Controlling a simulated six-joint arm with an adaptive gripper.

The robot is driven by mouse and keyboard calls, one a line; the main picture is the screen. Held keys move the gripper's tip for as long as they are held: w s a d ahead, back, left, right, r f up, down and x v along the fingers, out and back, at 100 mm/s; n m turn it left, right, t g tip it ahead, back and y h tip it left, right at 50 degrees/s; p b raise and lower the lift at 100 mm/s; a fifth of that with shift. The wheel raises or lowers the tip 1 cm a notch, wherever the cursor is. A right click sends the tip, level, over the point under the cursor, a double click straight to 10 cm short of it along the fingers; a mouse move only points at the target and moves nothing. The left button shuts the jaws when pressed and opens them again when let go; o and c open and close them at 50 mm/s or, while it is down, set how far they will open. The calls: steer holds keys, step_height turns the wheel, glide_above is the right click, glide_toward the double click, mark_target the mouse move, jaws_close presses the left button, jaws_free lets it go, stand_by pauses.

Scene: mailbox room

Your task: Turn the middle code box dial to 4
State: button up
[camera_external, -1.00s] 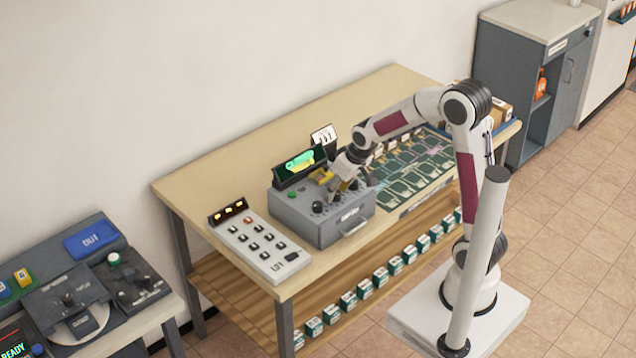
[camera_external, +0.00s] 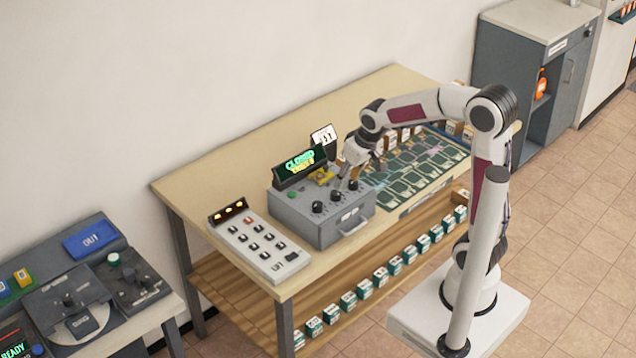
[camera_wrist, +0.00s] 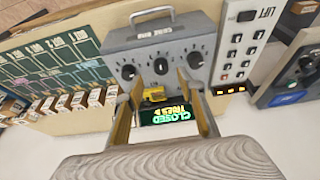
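The grey code box (camera_external: 330,222) stands on the table with three black dials on its top. The middle dial (camera_external: 337,195) sits between the left dial (camera_external: 318,207) and the right dial (camera_external: 353,185). In the wrist view the box is upside down, with the middle dial (camera_wrist: 160,66) ahead between my fingers. Its exact setting is too small to read. My gripper (camera_external: 361,170) is open and empty, raised above the box's right back side, apart from the dials. A display (camera_external: 300,165) behind the dials reads CLOSED, with a smaller line below.
A yellow piece (camera_external: 321,175) lies at the box's back, before the display. A white keypad (camera_external: 260,245) stands left of the box. A dark panel with card outlines (camera_external: 420,165) covers the table to the right. The table behind the box is mostly clear.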

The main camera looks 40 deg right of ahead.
steer(key=s+d+r, duration=0.1)
steer(key=s+r, duration=0.1)
steer(key=s, duration=0.9)
steer(key=s+d+r+t, duration=0.1)
steer(key=s+d+r, duration=0.1)
steer(key=s, duration=0.9)
steer(key=shift+r, duration=0.85)
stand_by(0.4)
stand_by(3.3)
